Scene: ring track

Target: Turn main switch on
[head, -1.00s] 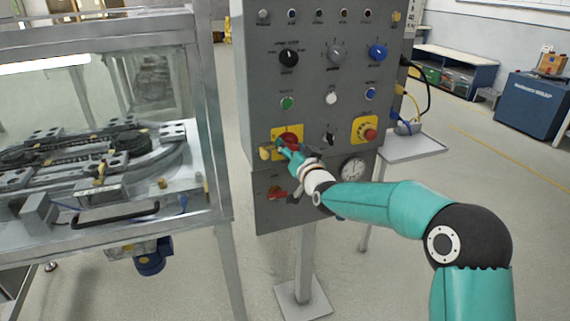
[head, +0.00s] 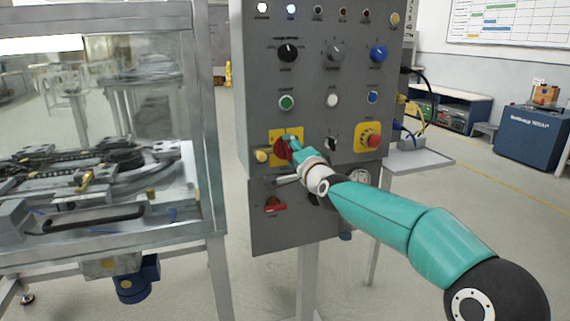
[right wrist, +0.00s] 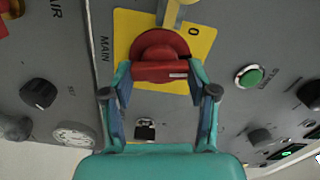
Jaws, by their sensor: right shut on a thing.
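The main switch is a red rotary handle (head: 282,149) on a yellow plate (head: 296,132), low on the left of the grey control panel. In the right wrist view the red handle (right wrist: 158,52) fills the space between my fingers, with "MAIN" and "0" printed nearby. My right gripper (head: 289,145) is shut on this handle, its fingers (right wrist: 161,78) on either side of the grip. The fingers partly cover the handle in the head view. My left gripper is not in view.
A red emergency button (head: 374,140) on a yellow plate sits right of the switch. A yellow knob (head: 261,156) is close on its left, and a red-handled valve (head: 275,204) is below. The glass-walled track machine (head: 100,130) stands left. Two lamps (head: 291,9) at the panel's top left are lit.

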